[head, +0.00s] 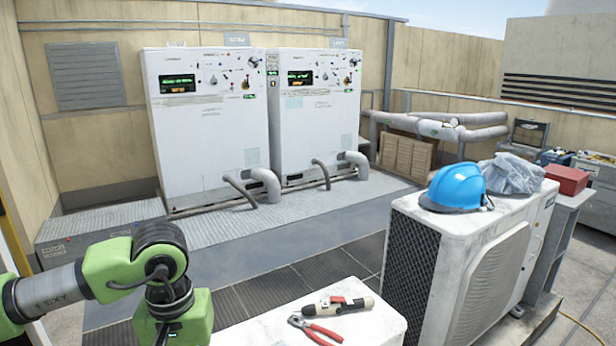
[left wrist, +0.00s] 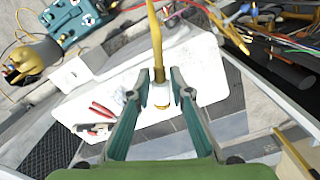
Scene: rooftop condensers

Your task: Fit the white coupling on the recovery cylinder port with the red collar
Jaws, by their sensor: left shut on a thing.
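In the left wrist view my left gripper (left wrist: 161,88) is shut on the white coupling (left wrist: 161,95), which sits between the two teal fingertips. A yellow hose (left wrist: 155,35) runs up from the coupling, and a brass-coloured end shows below it. A grey cylinder with a yellow top (left wrist: 30,58), probably the recovery cylinder, is at the far left, apart from the coupling. Small coloured fittings show at its end; I cannot make out which has the red collar. In the head view only my left arm shows, its fingers out of frame. My right gripper is not in view.
Red pliers (head: 315,330) and a small tool (head: 338,304) lie on a white top (head: 270,328). A teal device (left wrist: 72,18) is near the cylinder. Loose wires (left wrist: 285,45) hang at upper right. A condenser (head: 410,270) carries a blue helmet (head: 456,186).

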